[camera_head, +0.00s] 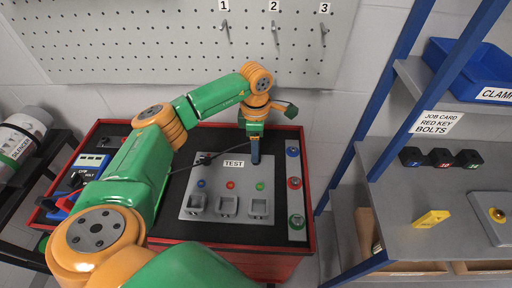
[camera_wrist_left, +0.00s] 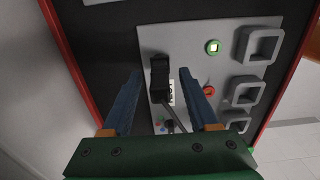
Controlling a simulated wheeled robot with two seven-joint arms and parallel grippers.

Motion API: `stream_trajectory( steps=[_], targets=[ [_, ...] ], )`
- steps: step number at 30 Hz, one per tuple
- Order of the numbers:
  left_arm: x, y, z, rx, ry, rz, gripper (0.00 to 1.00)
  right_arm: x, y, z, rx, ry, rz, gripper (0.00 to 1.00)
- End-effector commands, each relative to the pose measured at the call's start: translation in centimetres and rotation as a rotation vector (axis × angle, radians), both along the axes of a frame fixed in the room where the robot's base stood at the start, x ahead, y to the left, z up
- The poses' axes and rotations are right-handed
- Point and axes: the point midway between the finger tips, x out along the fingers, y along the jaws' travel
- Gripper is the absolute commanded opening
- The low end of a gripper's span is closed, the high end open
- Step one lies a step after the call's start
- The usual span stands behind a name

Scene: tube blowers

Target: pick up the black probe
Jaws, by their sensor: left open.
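The black probe (camera_wrist_left: 159,75) shows in the left wrist view as a dark block with a thin grey shaft running down from it, over the grey test panel (camera_wrist_left: 190,45). My left gripper (camera_wrist_left: 160,75) is open, its two blue fingers on either side of the probe in that view, with gaps visible. I cannot tell how much height separates them. In the head view my left gripper (camera_head: 255,158) points down at the far edge of the test panel (camera_head: 190,190), beside the TEST label, and hides much of the probe. My right gripper is out of view.
The panel carries coloured lights and several square sockets (camera_head: 228,206). It lies on a black-topped red cart (camera_head: 268,235), with a button strip (camera_head: 295,200) to its right. A thin dark cable runs left across the cart. A blue-framed shelf (camera_head: 440,190) stands at the right, a pegboard (camera_head: 150,40) behind.

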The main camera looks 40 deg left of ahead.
Motion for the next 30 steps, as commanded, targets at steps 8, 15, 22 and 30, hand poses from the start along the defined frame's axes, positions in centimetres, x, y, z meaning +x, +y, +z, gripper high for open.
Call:
stream_trajectory(
  steps=[8, 15, 22, 30],
  targets=[
    [0.0, 0.0, 0.0, -0.001, -0.001, 0.000, 0.00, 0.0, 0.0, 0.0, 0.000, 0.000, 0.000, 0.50],
    [0.0, 0.0, 0.0, -0.001, -0.001, 0.000, 0.00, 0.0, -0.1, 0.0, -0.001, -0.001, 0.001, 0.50],
    [0.1, 0.0, 0.9, -0.001, -0.004, 0.000, 0.00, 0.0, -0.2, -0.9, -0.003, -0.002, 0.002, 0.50],
    [-3.4, -0.3, 6.9, 0.001, -0.010, -0.004, 0.00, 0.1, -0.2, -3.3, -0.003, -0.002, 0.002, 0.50]
  ],
)
